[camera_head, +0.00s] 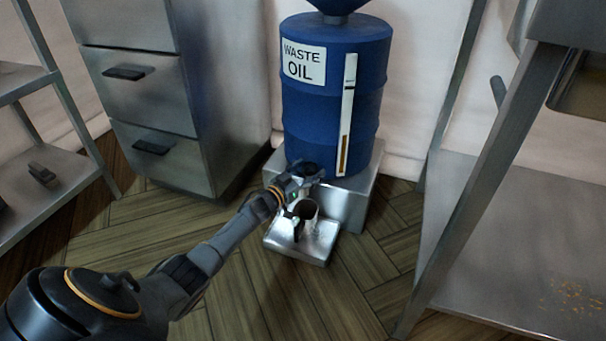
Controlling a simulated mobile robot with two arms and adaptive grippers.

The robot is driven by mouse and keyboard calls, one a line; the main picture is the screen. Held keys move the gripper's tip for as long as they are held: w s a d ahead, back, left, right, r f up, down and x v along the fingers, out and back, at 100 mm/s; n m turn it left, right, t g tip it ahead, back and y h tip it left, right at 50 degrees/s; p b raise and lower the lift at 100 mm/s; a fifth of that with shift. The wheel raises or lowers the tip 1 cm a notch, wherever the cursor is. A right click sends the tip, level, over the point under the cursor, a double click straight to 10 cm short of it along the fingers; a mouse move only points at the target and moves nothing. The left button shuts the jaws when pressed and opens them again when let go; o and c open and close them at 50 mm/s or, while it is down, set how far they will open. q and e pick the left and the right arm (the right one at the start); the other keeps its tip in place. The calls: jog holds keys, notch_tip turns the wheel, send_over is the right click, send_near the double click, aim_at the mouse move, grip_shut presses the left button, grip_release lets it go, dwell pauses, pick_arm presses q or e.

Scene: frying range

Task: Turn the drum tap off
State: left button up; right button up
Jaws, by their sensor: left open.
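The blue waste oil drum (335,105) stands upright on a metal stand, with a level gauge (346,120) on its front. My left arm reaches in from the lower left, and my left gripper (305,180) is open at the lower front of the drum. The tap is largely hidden behind the gripper, so its handle position and any contact cannot be made out. My right gripper is out of view.
A metal tray (318,244) projects from the stand (357,200) at floor level. A drawer cabinet (190,110) stands left of the drum. A metal shelf (45,205) is at far left, and a steel table leg (480,190) is at right. Wooden floor is clear in front.

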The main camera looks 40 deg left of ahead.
pick_arm(q)
jog(key=s+a, duration=0.1)
jog(key=s, duration=1.1)
jog(key=shift+w, duration=0.1)
